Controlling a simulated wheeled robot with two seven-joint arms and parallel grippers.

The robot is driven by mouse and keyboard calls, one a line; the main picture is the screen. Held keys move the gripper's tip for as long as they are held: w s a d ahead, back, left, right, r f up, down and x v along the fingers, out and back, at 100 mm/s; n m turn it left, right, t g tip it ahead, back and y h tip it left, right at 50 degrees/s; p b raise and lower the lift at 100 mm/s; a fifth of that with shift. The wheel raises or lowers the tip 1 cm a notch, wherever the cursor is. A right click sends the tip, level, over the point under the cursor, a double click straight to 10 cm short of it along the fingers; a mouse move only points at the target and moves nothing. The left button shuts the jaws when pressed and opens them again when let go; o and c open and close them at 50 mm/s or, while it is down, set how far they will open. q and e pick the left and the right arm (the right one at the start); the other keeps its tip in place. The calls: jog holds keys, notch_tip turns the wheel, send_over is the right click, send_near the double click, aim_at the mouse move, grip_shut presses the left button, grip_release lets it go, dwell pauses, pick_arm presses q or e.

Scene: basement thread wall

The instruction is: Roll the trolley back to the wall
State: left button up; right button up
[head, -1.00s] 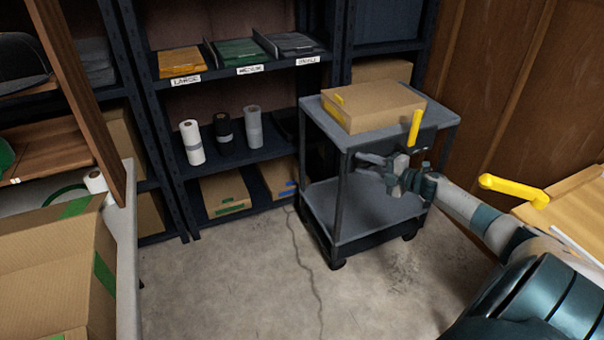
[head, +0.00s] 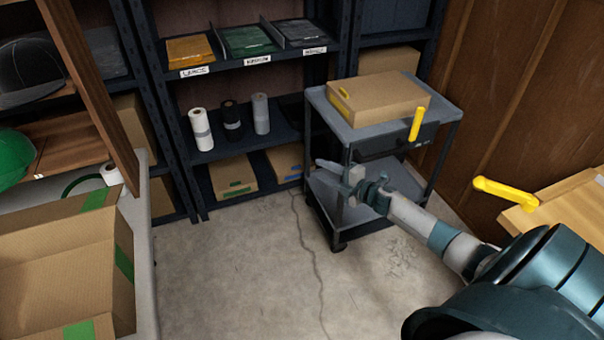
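The grey two-shelf trolley (head: 377,134) stands in front of the shelving at the right, near the wooden wall. A closed cardboard box (head: 380,98) lies on its top, and a yellow upright handle (head: 416,124) rises at its near right side. My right gripper (head: 328,178) is in front of the trolley's near side, below its top, pointing left. Its fingers look spread with nothing between them. I cannot tell whether it touches the trolley. The gripper and forearm hide part of the lower shelf. My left gripper is out of view.
Dark shelving (head: 326,62) with bins, rolls and boxes lines the back. The brown wall (head: 490,100) is at the right. A bench with a yellow lever (head: 505,191) stands at near right, an open carton (head: 60,265) at near left. The concrete floor (head: 240,275) between is clear.

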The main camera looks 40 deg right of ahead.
jog(key=w+a+p, duration=0.1)
jog(key=a, duration=0.6)
jog(key=shift+w+a+p, duration=0.4)
